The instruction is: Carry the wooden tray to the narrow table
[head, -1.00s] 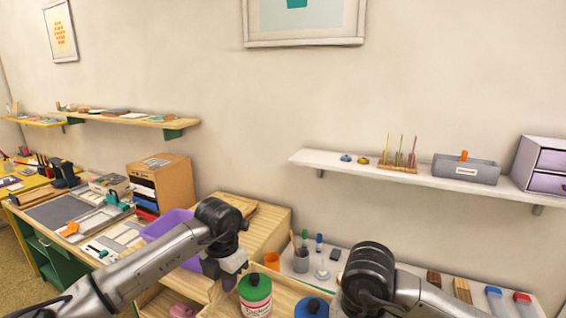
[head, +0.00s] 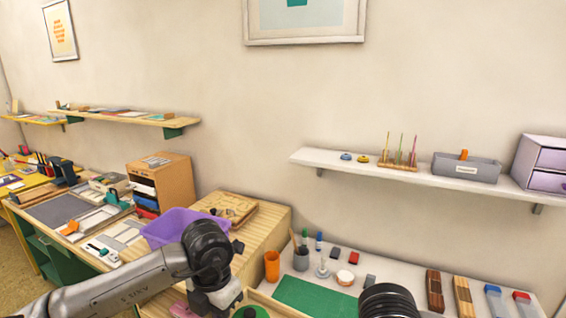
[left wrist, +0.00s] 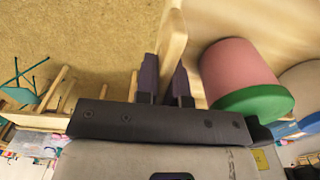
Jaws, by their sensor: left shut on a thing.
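The wooden tray (head: 278,303) shows only as a strip of rim at the bottom edge of the head view. A jar with a green lid (head: 250,312) stands in it, and its pink side (left wrist: 238,68) shows in the left wrist view. My left gripper (left wrist: 163,78) is shut on the wooden tray's wall (left wrist: 174,35). In the head view the left fingers are hidden below the wrist. Of my right arm only a dark link shows at the bottom; its gripper is out of the picture. I cannot tell which surface is the narrow table.
A white-topped table (head: 408,292) along the wall holds a green mat (head: 312,297), an orange cup (head: 272,266) and wooden blocks. A wooden cabinet (head: 262,238) stands left of it, with a purple bin (head: 178,224) beside my left arm. A white shelf (head: 400,174) hangs above.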

